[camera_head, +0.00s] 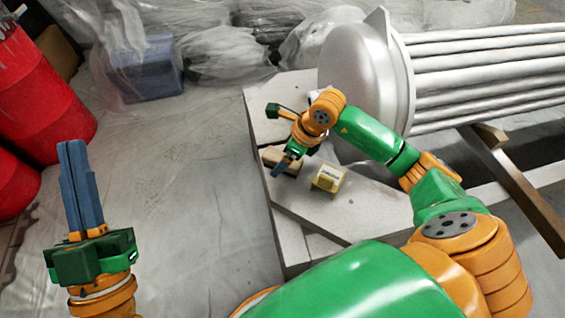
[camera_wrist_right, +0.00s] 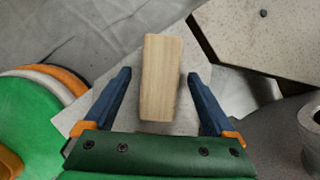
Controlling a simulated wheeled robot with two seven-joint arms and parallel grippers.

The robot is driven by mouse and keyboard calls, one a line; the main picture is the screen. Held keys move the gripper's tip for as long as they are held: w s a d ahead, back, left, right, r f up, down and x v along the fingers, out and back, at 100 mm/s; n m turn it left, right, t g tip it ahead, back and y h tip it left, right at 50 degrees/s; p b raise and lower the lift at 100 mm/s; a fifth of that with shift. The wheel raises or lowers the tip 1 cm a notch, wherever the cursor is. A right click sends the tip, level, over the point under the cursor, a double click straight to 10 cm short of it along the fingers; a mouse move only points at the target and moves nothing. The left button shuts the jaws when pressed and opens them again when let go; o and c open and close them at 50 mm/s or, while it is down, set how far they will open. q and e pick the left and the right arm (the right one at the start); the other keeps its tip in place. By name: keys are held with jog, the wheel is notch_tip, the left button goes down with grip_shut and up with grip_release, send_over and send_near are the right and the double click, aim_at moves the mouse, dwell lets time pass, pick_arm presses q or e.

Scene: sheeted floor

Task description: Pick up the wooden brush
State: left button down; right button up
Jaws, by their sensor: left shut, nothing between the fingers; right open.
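The wooden brush shows in the right wrist view as a pale wooden block (camera_wrist_right: 160,78), lying lengthwise between the fingers of my right gripper (camera_wrist_right: 160,85). The fingers are open, with a gap on each side of the block. In the head view, part of the brush (camera_head: 272,155) shows on the grey slab, partly hidden by my right gripper (camera_head: 286,165), which is just above or beside it. I cannot tell the exact height gap. My left gripper (camera_head: 72,145) is shut and empty, pointing up at the left, far from the brush.
A small yellow block (camera_head: 328,179) sits on the slab (camera_head: 360,212) right of my right gripper. A large grey metal cylinder with pipes (camera_head: 365,70) stands behind. Red barrels (camera_head: 35,95) are at far left, a sheeted blue bin (camera_head: 145,68) at the back. The sheeted floor between is clear.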

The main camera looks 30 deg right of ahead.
jog(key=shift+w+a+f, duration=0.2)
jog(key=shift+f, duration=0.35)
pick_arm(q)
jog(key=s+r+t+h, duration=0.1)
jog(key=s+r+t, duration=0.1)
jog(key=s+r, duration=0.1)
jog(key=shift+a+m+h, duration=0.1)
jog(key=shift+m+h, duration=0.2)
jog(key=shift+h, duration=0.1)
jog(key=shift+f+b, duration=0.2)
jog(key=shift+b, duration=0.15)
pick_arm(e)
jog(key=shift+f, duration=0.25)
jog(key=shift+c, duration=0.2)
grip_shut()
